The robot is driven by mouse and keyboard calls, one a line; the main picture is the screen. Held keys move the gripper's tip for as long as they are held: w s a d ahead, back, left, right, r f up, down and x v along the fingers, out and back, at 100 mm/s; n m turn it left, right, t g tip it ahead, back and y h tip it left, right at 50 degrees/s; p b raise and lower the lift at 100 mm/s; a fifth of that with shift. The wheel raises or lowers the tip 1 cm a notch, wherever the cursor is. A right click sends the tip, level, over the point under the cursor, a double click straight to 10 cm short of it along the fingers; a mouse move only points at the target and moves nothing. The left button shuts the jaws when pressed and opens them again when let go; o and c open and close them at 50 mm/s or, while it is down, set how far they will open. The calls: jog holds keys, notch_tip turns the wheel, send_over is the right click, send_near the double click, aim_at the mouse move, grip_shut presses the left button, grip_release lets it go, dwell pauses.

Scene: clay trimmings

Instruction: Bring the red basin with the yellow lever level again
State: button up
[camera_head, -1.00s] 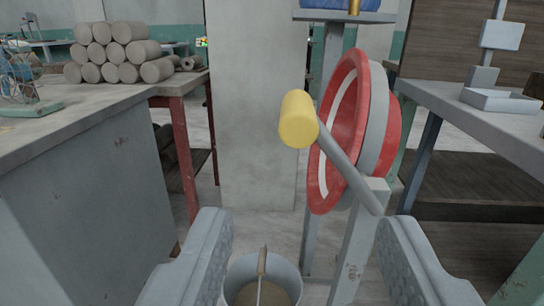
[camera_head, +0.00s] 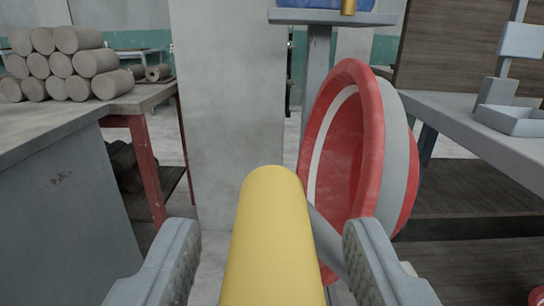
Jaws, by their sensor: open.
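The red basin (camera_head: 346,160), with a white ring inside and a grey band around its outside, stands tipped on its side, its mouth facing left. A grey rod (camera_head: 326,243) runs beside it to the yellow lever grip (camera_head: 272,240), which is large and close in the lower middle of the view. My gripper (camera_head: 272,245) is open, one jaw to the left and one to the right of the yellow grip. A gap shows between the left jaw and the grip. The right jaw overlaps the rod in the picture; I cannot tell whether they touch.
A bench (camera_head: 70,122) at left carries stacked clay cylinders (camera_head: 60,62). A grey table (camera_head: 470,125) stands at right with a small tray (camera_head: 512,119). A pillar (camera_head: 228,110) and a post-mounted shelf (camera_head: 330,17) stand behind the basin.

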aim_at(272, 221)
jog(key=shift+w+d, duration=0.15)
jog(key=shift+w, duration=1.55)
jog(key=shift+c, duration=0.4)
grip_shut()
